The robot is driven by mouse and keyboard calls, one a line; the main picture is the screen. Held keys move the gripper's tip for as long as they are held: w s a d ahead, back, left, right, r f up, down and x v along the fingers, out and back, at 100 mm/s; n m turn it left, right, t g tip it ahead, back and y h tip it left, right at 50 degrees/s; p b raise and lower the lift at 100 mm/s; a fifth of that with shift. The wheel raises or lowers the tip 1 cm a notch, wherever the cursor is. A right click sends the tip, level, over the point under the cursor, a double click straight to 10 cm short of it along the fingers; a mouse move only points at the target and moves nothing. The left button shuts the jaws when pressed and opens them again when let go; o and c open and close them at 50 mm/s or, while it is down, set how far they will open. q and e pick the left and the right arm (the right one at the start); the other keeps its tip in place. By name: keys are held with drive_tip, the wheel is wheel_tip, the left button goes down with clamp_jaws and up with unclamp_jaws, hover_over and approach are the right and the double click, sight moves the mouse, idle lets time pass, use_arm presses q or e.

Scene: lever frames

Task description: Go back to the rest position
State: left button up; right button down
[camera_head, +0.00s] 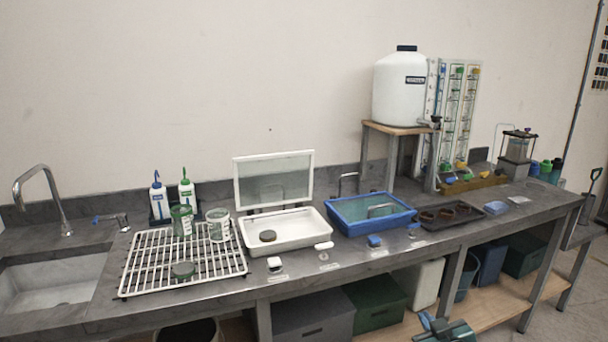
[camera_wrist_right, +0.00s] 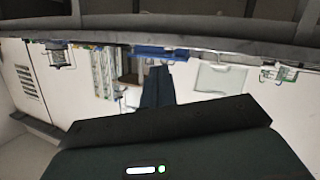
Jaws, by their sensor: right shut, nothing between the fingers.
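My right gripper (camera_head: 428,320) shows at the bottom edge of the head view, in front of the bench and below its top. In the right wrist view, which is upside down, its dark fingers (camera_wrist_right: 158,78) are together with nothing between them. It touches nothing that I can see. My left gripper is not in the head view. The grey workbench (camera_head: 365,264) runs across the picture with all its items standing apart from my gripper.
A white rack (camera_head: 150,262) with jars, a white tray (camera_head: 285,240) with a lid standing behind it, and a blue basin (camera_head: 345,226) line the bench. A white tank (camera_head: 398,92) stands on a wooden stand. Bins (camera_head: 375,300) sit underneath. The sink (camera_head: 50,285) is at left.

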drive_tip(key=s+a+f+g+y, duration=0.1)
drive_tip(key=s+a+f, duration=0.2)
drive_tip(key=s, duration=0.6)
drive_tip(key=s+a+f+g+y, duration=0.1)
drive_tip(key=s+a+f, duration=0.3)
drive_tip(key=s, duration=0.6)
drive_tip(key=s+a+f+g, duration=0.2)
drive_tip(key=s+a+f, duration=0.2)
drive_tip(key=s, duration=0.6)
drive_tip(key=shift+a+f+m+y, duration=0.15)
drive_tip(key=shift+a+m+y, duration=0.25)
drive_tip(key=shift+a, duration=0.5)
